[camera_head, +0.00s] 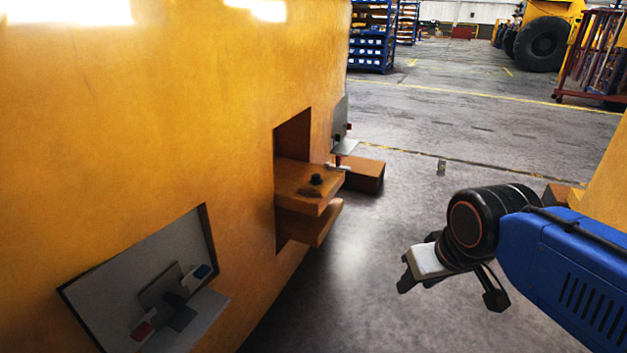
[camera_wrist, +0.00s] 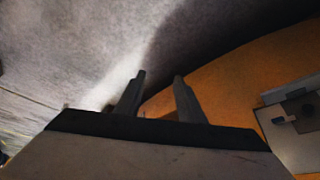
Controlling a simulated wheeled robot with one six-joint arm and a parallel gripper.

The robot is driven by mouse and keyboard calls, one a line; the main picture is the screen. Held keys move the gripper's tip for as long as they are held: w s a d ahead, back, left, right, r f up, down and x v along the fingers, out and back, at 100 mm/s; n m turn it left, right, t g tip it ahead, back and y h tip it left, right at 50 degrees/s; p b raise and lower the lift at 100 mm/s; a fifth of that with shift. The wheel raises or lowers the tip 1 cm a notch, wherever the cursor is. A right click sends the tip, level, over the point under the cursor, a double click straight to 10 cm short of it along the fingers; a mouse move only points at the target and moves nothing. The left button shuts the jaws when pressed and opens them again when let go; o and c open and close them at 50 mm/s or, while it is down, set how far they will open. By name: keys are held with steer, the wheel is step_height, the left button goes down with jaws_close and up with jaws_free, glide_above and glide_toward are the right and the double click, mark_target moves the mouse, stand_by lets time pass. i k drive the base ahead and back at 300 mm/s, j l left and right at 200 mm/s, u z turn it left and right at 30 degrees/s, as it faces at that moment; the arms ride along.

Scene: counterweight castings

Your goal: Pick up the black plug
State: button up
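A small black plug (camera_head: 316,179) stands on the upper orange ledge (camera_head: 298,190) that juts from an opening in the large yellow casting. My gripper (camera_head: 405,279) is to the right of the ledge and nearer to me in the head view, well apart from the plug. In the wrist view my gripper (camera_wrist: 159,76) has its two fingers spread with nothing between them. I cannot make out the plug in the wrist view.
The yellow casting (camera_head: 150,120) fills the left side. Its lower recess (camera_head: 110,285) holds grey plates with red and blue blocks. A grey bracket (camera_head: 341,135) and an orange block (camera_head: 365,174) are beyond the ledge. Grey floor (camera_head: 400,210) is clear between.

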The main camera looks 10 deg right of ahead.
mark_target(316, 179)
steer(key=i+j+z, duration=0.3)
steer(key=i+j, duration=0.15)
steer(key=j, duration=0.35)
steer(key=i+j+z, duration=0.15)
steer(key=j, duration=0.25)
steer(key=i, duration=0.1)
